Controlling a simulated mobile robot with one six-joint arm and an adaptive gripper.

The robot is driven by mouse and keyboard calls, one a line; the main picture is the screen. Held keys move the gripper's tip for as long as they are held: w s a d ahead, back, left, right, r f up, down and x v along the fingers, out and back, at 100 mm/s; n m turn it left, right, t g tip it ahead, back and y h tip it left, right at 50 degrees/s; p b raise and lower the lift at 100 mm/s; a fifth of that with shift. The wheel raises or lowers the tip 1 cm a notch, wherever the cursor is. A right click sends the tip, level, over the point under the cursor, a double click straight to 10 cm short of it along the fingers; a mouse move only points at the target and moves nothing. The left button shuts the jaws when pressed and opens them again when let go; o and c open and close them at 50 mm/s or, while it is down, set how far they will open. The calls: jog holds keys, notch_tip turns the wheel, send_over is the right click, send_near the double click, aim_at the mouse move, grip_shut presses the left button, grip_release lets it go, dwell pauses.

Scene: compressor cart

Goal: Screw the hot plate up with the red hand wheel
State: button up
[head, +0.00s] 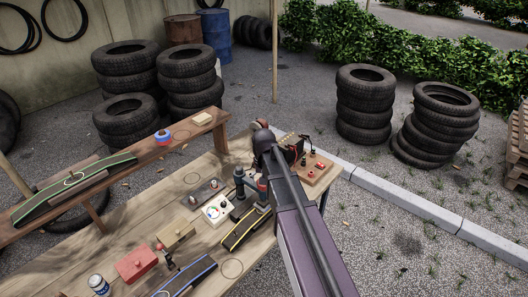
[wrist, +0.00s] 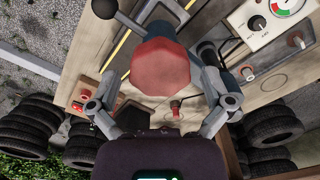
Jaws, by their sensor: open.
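The red hand wheel (wrist: 160,66) is faceted and fills the middle of the wrist view. My gripper (wrist: 158,84) is open, with one grey finger on each side of the wheel. The left finger stands apart from the wheel; the right finger is closer, and I cannot tell whether it touches. A red part that looks like the wheel shows in the head view (head: 262,184), partly covered by my arm. The hot plate cannot be made out; it may be hidden under the wheel or my gripper. In the head view my arm hides the gripper.
A white gauge box (head: 217,209) and a metal plate with posts (head: 205,192) stand close to the wheel. A black-knobbed lever (wrist: 106,9) rises beside it. A wooden board with red parts (head: 316,170) lies behind my arm. Red and tan blocks stand on the front bench.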

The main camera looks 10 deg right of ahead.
jog(key=m, duration=2)
notch_tip(320, 180, up, 14)
jog(key=p, duration=1.3)
jog(key=shift+p, duration=0.4)
jog(key=shift+f, duration=0.1)
dwell(0.8)
